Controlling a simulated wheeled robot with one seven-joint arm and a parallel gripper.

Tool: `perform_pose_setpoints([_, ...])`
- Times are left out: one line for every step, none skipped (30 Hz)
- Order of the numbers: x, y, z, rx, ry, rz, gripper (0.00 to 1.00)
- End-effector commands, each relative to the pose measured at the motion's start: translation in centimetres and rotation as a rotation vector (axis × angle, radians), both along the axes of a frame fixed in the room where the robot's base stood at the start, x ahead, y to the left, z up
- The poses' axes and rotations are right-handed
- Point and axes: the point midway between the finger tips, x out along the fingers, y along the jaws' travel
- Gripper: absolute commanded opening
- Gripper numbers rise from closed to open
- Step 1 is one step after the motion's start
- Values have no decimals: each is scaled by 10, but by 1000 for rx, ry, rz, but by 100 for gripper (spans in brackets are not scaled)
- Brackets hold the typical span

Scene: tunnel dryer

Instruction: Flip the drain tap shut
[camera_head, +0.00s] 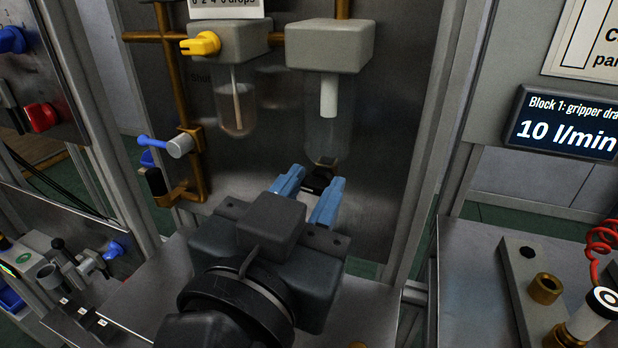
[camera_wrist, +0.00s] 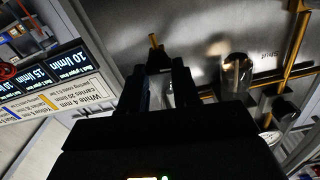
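A clear bowl (camera_head: 330,122) with a white element inside hangs below a grey head at the upper middle. A small dark fitting (camera_head: 318,182), which looks like the drain tap, sits under it. In the wrist view the dark fitting (camera_wrist: 158,60) lies just past the fingertips, with a brass stub on it. My gripper (camera_head: 308,190) is open, its two blue fingers apart on either side of the fitting. I cannot tell whether they touch it. The tap's lever position is too small and dark to tell.
Left of the bowl hangs a second bowl (camera_head: 236,105) with a yellow knob (camera_head: 200,44) above. A blue-lever valve (camera_head: 178,146) sits on the brass pipe (camera_head: 186,100) farther left. A display (camera_head: 565,125) reading 10 l/min is at right. The grey back panel stands close behind.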

Motion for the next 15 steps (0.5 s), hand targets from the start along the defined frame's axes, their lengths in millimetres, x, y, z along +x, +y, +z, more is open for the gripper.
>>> perform_pose_setpoints([0,0,0,0,0,0,25])
perform_pose_setpoints([0,0,0,0,0,0,22])
perform_pose_setpoints([0,0,0,0,0,0,18])
perform_pose_setpoints([0,0,0,0,0,0,15])
perform_pose_setpoints([0,0,0,0,0,-1,13])
perform_pose_setpoints([0,0,0,0,0,-1,9])
perform_pose_setpoints([0,0,0,0,0,-1,6])
perform_pose_setpoints([0,0,0,0,0,-1,3])
perform_pose_setpoints([0,0,0,0,0,-1,1])
perform_pose_setpoints([0,0,0,-2,1,-1,1])
perform_pose_setpoints([0,0,0,-7,3,-1,1])
perform_pose_setpoints([0,0,1,-25,9,-1,1])
perform_pose_setpoints([0,0,2,-43,16,-1,1])
perform_pose_setpoints([0,0,2,-63,23,-1,1])
perform_pose_setpoints([0,0,2,-86,31,-1,1])
